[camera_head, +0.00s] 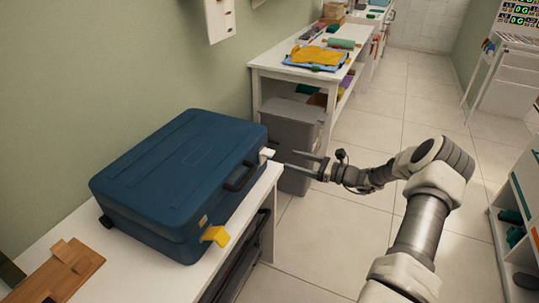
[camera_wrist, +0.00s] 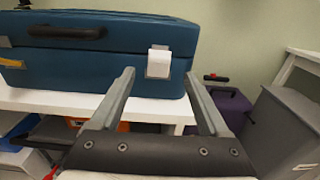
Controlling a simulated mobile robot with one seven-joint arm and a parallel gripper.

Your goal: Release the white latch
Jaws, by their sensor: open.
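A blue suitcase (camera_head: 185,180) lies closed on a white table. Its white latch (camera_head: 266,153) is on the front face near the far right end. In the wrist view the white latch (camera_wrist: 159,62) shows on the suitcase's blue front (camera_wrist: 110,68), ahead of and between my fingers. A yellow latch (camera_head: 215,235) is at the near end, with a dark handle (camera_head: 241,176) between the latches. My gripper (camera_head: 304,165) is open and empty, to the right of the white latch with a gap between them. It also shows in the wrist view (camera_wrist: 160,85).
A grey bin (camera_head: 290,135) stands on the floor behind my gripper. A second white table (camera_head: 300,75) with folded cloths is farther back. A wooden piece (camera_head: 62,272) lies at the near left.

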